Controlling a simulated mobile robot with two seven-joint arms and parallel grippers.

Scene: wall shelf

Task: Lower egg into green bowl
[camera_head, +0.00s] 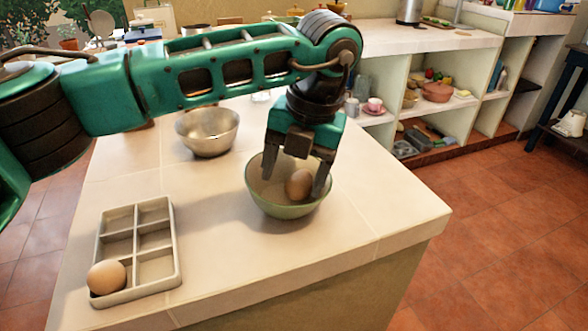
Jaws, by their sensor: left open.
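The green bowl (284,209) stands upright on the tiled counter. A brown egg (299,185) is inside the bowl, at its right side. My left gripper (294,184) reaches down from above, with its fingertips inside the bowl. Its fingers are spread apart, one at the left of the bowl and one close to the right of the egg. I cannot tell whether the right finger touches the egg. A second brown egg (106,277) sits in the front left compartment of the grey divided tray (176,247). My right gripper is not in view.
A metal bowl (207,131) stands behind and left of the green bowl. The counter (363,217) is clear to the right and in front of the green bowl. Shelves (440,120) with dishes stand behind at the right.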

